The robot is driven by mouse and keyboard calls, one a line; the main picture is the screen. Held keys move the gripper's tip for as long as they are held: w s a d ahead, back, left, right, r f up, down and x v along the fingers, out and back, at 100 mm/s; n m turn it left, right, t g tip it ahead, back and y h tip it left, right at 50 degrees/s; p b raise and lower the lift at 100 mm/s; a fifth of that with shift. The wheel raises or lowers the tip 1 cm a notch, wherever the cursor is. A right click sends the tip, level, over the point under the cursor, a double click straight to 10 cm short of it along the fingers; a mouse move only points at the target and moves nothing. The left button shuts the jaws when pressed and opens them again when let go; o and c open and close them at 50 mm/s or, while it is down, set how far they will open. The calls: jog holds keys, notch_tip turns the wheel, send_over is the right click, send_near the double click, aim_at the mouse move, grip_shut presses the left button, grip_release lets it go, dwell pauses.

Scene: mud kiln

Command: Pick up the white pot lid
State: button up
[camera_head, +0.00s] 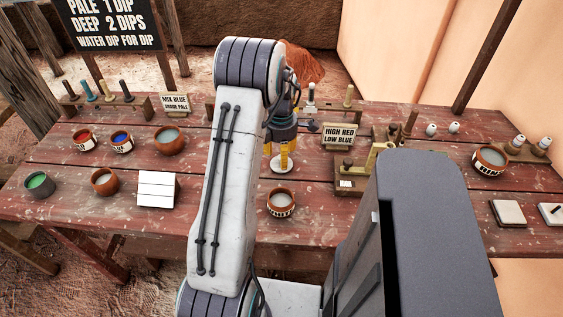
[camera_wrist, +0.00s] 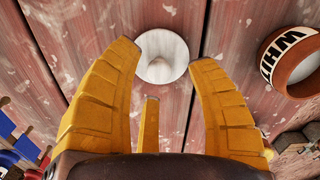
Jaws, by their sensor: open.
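The white pot lid (camera_head: 281,167) lies flat on the red wooden table, just below my gripper (camera_head: 283,152). In the wrist view the lid (camera_wrist: 161,57) is a round white disc with a small raised centre. It lies between and just beyond the yellow fingertips of my gripper (camera_wrist: 170,58). The fingers are spread apart and hold nothing. I cannot tell how far the fingertips are above the lid.
A lettered brown pot (camera_head: 281,205) stands nearer the front edge; it also shows at the right in the wrist view (camera_wrist: 272,62). A wooden stand (camera_head: 348,186) is to the right. A white block (camera_head: 157,190) and several colour bowls are on the left.

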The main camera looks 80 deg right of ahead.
jog(key=shift+f, duration=0.95)
jog(key=shift+c, duration=0.5)
grip_shut()
